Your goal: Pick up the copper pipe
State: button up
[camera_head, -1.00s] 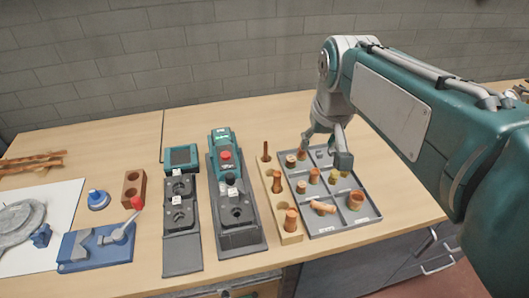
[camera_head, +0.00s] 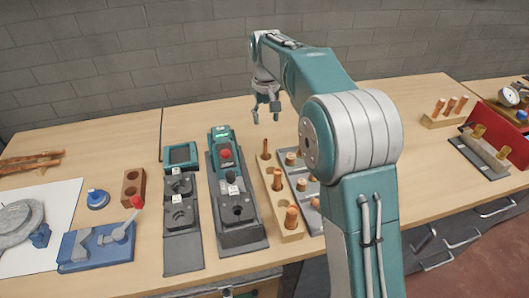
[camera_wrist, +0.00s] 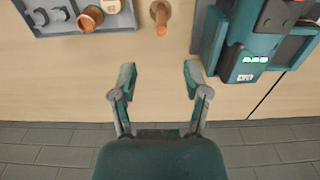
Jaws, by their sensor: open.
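A thin copper pipe (camera_head: 265,149) stands upright at the far end of the light wooden rack (camera_head: 291,236) in the head view. Shorter, thicker copper pieces stand nearer in the same rack. Which copper piece the task means is not clear. In the wrist view the thin pipe (camera_wrist: 161,22) is at the top middle, seen nearly end-on. My gripper (camera_head: 267,118) is open and empty, pointing down above the table behind the rack. In the wrist view its fingers (camera_wrist: 160,72) are apart, with bare tabletop between them and the pipe beyond.
A grey compartment tray (camera_head: 316,230) with copper fittings stands right of the rack, partly hidden by my arm. A teal-and-black device (camera_head: 222,150) stands left of it. Another rack of copper pipes (camera_head: 443,121) is at the right. The table behind the rack is clear, up to the wall.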

send_over(265, 145)
jog(key=w, duration=0.1)
jog(key=f, duration=0.4)
jog(key=shift+d+f, duration=0.1)
jog(key=shift+d, duration=0.1)
notch_tip(265, 145, down, 6)
jog(key=shift+a, duration=0.15)
grip_shut()
